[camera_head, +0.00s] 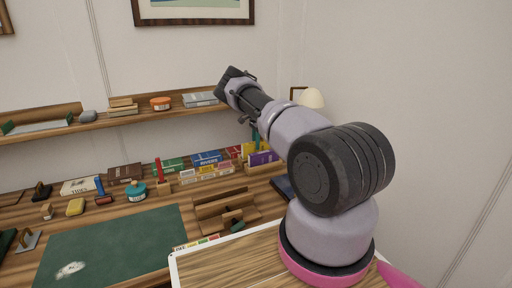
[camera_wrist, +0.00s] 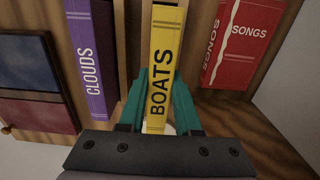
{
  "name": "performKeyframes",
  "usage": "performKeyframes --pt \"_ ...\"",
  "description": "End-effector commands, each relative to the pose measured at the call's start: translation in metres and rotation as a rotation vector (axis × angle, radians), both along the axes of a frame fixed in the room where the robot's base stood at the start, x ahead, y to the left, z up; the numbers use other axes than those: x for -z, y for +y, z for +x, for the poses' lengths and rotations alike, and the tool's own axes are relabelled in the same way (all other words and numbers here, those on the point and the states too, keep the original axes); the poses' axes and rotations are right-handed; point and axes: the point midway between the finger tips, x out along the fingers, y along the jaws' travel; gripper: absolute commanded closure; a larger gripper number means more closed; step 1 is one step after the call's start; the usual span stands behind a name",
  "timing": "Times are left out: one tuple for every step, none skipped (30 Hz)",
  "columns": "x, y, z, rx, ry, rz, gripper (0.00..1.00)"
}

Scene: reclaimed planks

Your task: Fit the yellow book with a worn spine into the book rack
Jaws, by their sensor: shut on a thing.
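My gripper (camera_wrist: 159,105) has teal fingers shut on the sides of the yellow book (camera_wrist: 162,55), lettered BOATS on its spine. The book stands between a purple CLOUDS book (camera_wrist: 92,60) and a red SONGS book (camera_wrist: 243,42), with gaps on both sides. Pale wooden parts of the book rack (camera_wrist: 132,40) show beside and beyond the yellow book. I cannot tell how deep it sits in the rack. In the head view my gripper (camera_head: 256,138) is small, at the rack on the right of the desk, partly behind my arm.
A wall shelf (camera_head: 140,112) with books and an orange tin runs above the desk. A wooden stand (camera_head: 225,210), a green mat (camera_head: 110,245) and a teal tape roll (camera_head: 136,191) lie left of my arm.

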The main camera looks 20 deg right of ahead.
Motion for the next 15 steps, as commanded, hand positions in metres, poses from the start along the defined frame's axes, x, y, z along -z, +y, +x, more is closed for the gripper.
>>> performKeyframes --pt "0.0086 -0.0007 -0.0008 0.000 0.002 -0.002 1.00" --pt "0.0114 -0.0007 -0.0006 0.000 0.002 -0.002 1.00" --pt "0.0137 -0.0006 -0.0002 0.000 0.000 -0.001 1.00" --pt "0.0144 -0.0005 0.0000 0.000 -0.001 -0.001 1.00" --pt "0.0144 -0.0004 0.0002 0.000 -0.001 -0.001 1.00" --pt "0.0140 -0.0004 0.0003 0.000 -0.002 0.000 1.00" --pt "0.0139 -0.0003 0.0003 0.000 -0.002 0.000 1.00" --pt "0.0139 -0.0003 0.0003 0.000 -0.001 0.000 1.00" --pt "0.0139 -0.0003 0.0002 0.000 -0.001 0.000 1.00" --pt "0.0140 -0.0003 0.0002 0.000 -0.001 0.000 1.00" --pt "0.0144 -0.0004 0.0001 0.000 -0.001 0.000 1.00" --pt "0.0154 -0.0004 0.0001 0.000 -0.001 0.000 1.00" --pt "0.0164 -0.0005 0.0000 0.000 -0.001 -0.001 1.00" --pt "0.0172 -0.0004 -0.0001 0.000 0.000 -0.001 0.64" --pt "0.0169 -0.0004 -0.0001 0.000 0.000 -0.001 0.49"
